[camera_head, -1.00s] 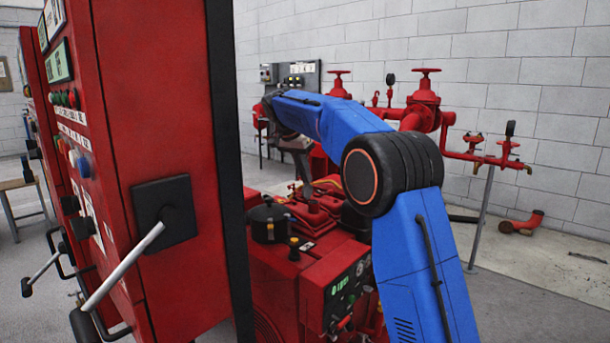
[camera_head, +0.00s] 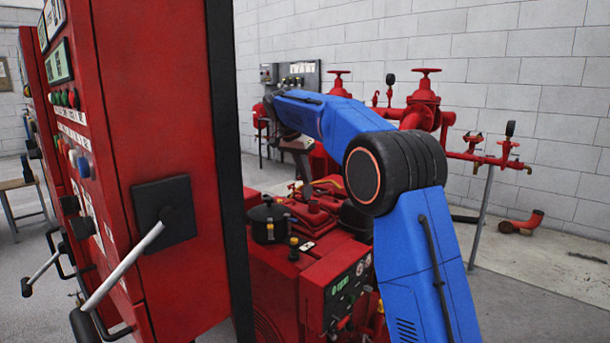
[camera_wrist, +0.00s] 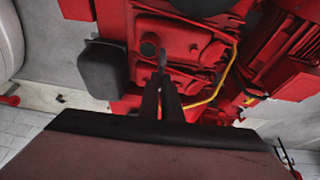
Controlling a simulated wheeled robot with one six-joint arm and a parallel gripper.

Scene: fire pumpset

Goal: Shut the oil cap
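My gripper (camera_wrist: 161,84) hangs from the wrist over the top of the red engine (camera_head: 318,232). In the wrist view its two dark fingers point at the red cover (camera_wrist: 190,42) and lie close together. A small grey piece shows at their tips; I cannot tell whether it is part of the fingers or something between them. A round dark cap-like disc (camera_wrist: 149,47) sits on the red cover, just beyond and left of the tips. I cannot tell whether it is the oil cap or whether it is open. In the head view the fingertips are too small to judge.
A red control cabinet (camera_head: 170,110) with a lever fills the left. A black canister (camera_head: 270,222) stands on the engine; a dark box (camera_wrist: 103,68) and yellow cable (camera_wrist: 207,97) flank the fingers. Red pipes and valves (camera_head: 424,95) stand behind, with open floor at right.

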